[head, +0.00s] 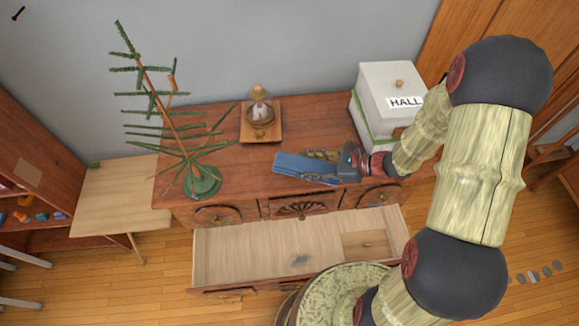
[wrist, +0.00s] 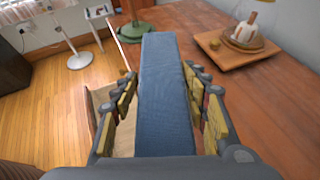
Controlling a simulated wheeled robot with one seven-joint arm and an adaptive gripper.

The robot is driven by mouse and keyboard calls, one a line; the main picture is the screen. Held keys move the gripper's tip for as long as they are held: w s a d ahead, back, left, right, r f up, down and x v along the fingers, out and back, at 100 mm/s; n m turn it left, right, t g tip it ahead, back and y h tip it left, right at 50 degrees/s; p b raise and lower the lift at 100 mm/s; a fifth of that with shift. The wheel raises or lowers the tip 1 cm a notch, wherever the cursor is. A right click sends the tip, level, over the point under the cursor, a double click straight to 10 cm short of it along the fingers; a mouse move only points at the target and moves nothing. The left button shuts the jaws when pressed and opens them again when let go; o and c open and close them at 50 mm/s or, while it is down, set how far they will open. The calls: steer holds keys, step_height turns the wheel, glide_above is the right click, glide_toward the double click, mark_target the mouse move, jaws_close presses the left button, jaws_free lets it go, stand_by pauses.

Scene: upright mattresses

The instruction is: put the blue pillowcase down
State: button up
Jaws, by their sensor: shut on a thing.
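The blue pillowcase (head: 302,166) is a flat, folded, long strip at the front part of the wooden dresser top (head: 240,165) in the head view. In the wrist view the pillowcase (wrist: 165,90) runs lengthwise between the two fingers. My gripper (head: 322,168) is shut on it, reaching in from the right; it also shows in the wrist view (wrist: 165,100). The pillowcase is over or on the dresser top near its front edge; I cannot tell whether it touches the wood. Its near end is hidden by the gripper.
The dresser's drawer (head: 270,255) is pulled open below. A small artificial tree (head: 201,182) stands left on the top, a lantern on a wooden tray (head: 261,135) at the back, a white box labelled HALL (head: 385,85) at the right. Bare wood lies between tree and tray.

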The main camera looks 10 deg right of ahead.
steer(key=w+a+f, duration=0.1)
steer(key=w+f, duration=0.1)
steer(key=w+a+f, duration=0.1)
steer(key=w+f, duration=0.1)
steer(key=w+a+f, duration=0.1)
steer(key=w+f, duration=0.1)
steer(key=f, duration=0.1)
steer(key=shift+w+a, duration=0.25)
steer(key=shift+a, duration=0.05)
steer(key=shift+w+f, duration=0.1)
steer(key=shift+f, duration=1.45)
steer(key=shift+f+b, duration=0.1)
steer(key=shift+b, duration=0.25)
steer(key=o, duration=1.3)
steer(key=shift+c, duration=0.2)
